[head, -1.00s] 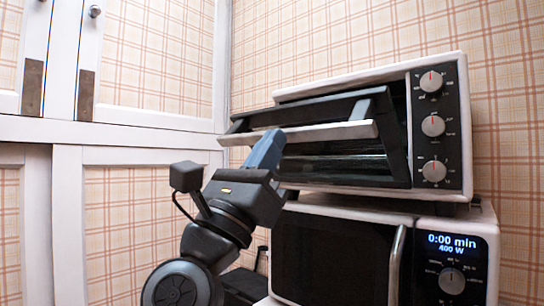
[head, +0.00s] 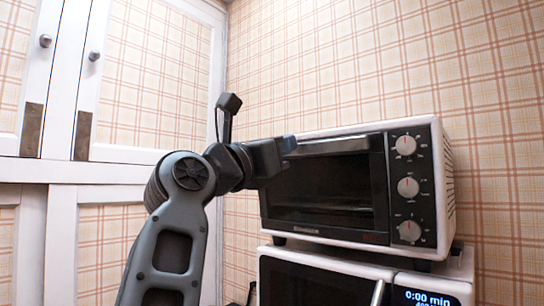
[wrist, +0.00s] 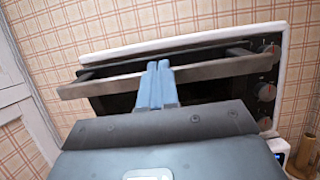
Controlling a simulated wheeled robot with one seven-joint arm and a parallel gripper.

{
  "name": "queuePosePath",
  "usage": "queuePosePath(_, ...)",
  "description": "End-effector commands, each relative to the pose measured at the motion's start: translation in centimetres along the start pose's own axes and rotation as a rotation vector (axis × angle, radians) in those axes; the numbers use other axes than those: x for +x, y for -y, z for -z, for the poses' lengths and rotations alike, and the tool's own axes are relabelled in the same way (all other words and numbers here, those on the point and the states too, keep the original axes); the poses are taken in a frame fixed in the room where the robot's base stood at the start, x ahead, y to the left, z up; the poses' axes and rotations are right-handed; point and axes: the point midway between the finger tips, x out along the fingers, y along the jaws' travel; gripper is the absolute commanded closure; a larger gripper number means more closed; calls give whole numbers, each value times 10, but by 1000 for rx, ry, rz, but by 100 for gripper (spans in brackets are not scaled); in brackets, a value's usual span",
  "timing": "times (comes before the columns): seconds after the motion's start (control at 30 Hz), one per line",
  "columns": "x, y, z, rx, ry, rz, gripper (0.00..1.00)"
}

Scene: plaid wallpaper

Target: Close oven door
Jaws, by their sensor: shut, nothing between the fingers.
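The toaster oven (head: 444,185) is white with a black front and stands on top of a microwave. Its glass door (head: 330,190) is upright against the front, shut or very nearly so; any small gap at the top is hard to tell. The door handle (head: 340,145) runs along the door's upper edge. My gripper (head: 288,145) is at the upper left of the door, fingers together and empty. In the wrist view its blue fingertips (wrist: 157,85) overlap the handle bar (wrist: 222,68) near its middle; I cannot tell whether they touch it.
The microwave (head: 310,280) below has a lit display (head: 428,298). Three knobs line the oven's right panel (head: 408,188). White-framed cabinets (head: 60,170) stand at the left. The plaid wall is close behind the oven, with free space above it.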

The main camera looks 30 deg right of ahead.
Motion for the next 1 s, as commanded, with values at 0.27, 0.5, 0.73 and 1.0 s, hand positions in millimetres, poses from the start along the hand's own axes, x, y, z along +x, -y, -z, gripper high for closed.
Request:
queuePosePath(0.27,28,0,-6,0,0,2,100)
queuePosePath(0.5,37,1,-7,0,2,2,100)
queuePosePath(0.73,41,2,-6,0,0,6,100)
queuePosePath(1.0,42,3,-6,-1,-1,9,100)
